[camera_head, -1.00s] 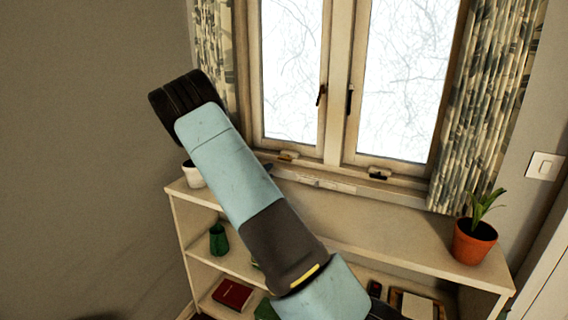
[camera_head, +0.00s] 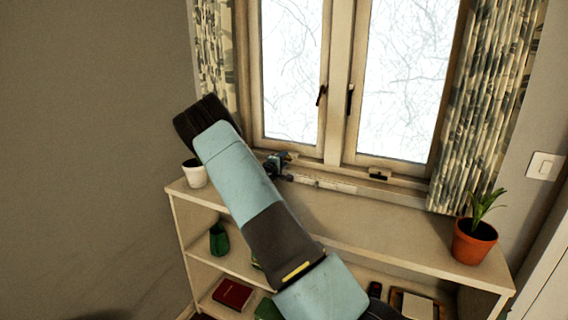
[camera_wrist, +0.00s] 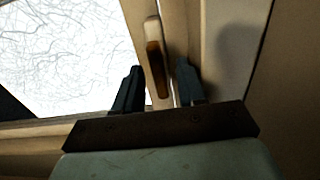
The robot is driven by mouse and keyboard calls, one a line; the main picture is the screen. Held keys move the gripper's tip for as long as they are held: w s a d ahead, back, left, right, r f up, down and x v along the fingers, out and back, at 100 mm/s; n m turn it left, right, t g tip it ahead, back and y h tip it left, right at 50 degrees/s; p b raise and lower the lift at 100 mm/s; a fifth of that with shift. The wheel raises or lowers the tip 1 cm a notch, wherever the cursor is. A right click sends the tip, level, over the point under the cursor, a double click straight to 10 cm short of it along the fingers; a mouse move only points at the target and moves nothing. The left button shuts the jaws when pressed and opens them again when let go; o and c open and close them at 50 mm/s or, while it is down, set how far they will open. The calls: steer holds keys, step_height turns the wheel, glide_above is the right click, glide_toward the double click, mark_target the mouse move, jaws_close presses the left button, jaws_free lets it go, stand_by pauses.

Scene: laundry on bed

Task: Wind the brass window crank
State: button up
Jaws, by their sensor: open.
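The brass window crank (camera_wrist: 155,62) shows in the wrist view as an upright tan and brown handle against the window frame. It stands between the two dark fingers of my gripper (camera_wrist: 160,66), with a gap visible on each side. The gripper is open. In the head view my gripper (camera_head: 278,163) is at the left part of the window sill, at the foot of the left window pane. It covers the crank there, so I cannot see the crank in that view.
A second, dark fitting (camera_head: 378,174) sits below the right pane. Below the window is a shelf unit (camera_head: 400,238) with a white pot (camera_head: 194,174) at its left end and a potted plant (camera_head: 474,241) at its right. Curtains (camera_head: 490,110) hang at both sides.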

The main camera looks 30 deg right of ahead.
steer(key=shift+c, duration=0.3)
jaws_close()
steer(key=shift+d, duration=0.25)
steer(key=shift+a, duration=0.1)
